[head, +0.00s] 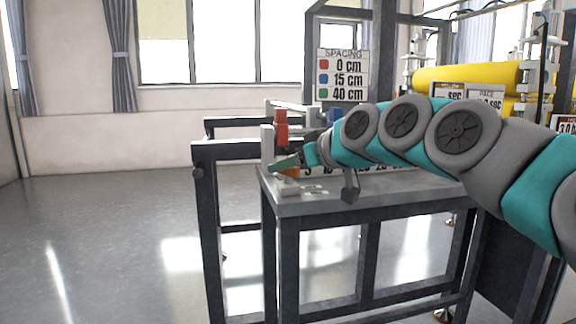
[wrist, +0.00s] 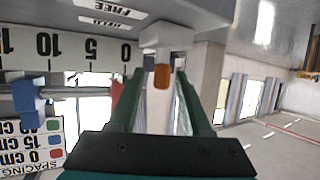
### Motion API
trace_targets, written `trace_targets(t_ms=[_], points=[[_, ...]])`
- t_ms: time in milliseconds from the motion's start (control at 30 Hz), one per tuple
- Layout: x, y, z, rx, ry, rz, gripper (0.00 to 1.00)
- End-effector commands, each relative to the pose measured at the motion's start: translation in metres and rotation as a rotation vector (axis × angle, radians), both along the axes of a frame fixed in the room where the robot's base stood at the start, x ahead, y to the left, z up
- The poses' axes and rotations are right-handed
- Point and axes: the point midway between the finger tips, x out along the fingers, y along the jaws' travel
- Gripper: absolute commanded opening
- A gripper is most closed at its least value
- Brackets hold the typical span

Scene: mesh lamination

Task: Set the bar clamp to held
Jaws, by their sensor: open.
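My gripper (head: 290,162) is at the left end of the grey bench, its green fingers pointing at a small orange piece. In the wrist view my gripper (wrist: 159,75) is open, one finger on each side of the orange piece (wrist: 162,78), with gaps showing. The orange piece joins a pale block (wrist: 166,38), which looks like part of the bar clamp. Two small plates lie beside the block; one reads FREE (wrist: 117,6), and the other (wrist: 104,21) is hard to read. In the head view the orange piece (head: 291,172) is partly hidden by my gripper.
A ruler strip (wrist: 60,48) starts at 0 near the block. A red block (head: 281,127) and a blue block (head: 334,115) stand close behind my gripper. A spacing sign (head: 342,75) is behind them. Yellow rollers (head: 465,77) are at right. The floor (head: 110,240) at left is clear.

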Motion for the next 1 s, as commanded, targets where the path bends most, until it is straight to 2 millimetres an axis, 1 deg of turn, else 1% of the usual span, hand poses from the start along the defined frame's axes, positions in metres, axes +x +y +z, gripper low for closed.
trace_targets(t_ms=[100,500,533,1000], points=[[-0.0002,-0.0002,0.0001,0.000,0.000,0.000,0.48],[-0.0004,-0.0002,-0.0003,-0.001,0.001,0.000,0.03],[-0.0004,-0.0002,-0.0003,-0.001,0.001,0.000,0.00],[-0.0007,-0.0003,-0.0001,-0.002,0.001,-0.011,0.00]])
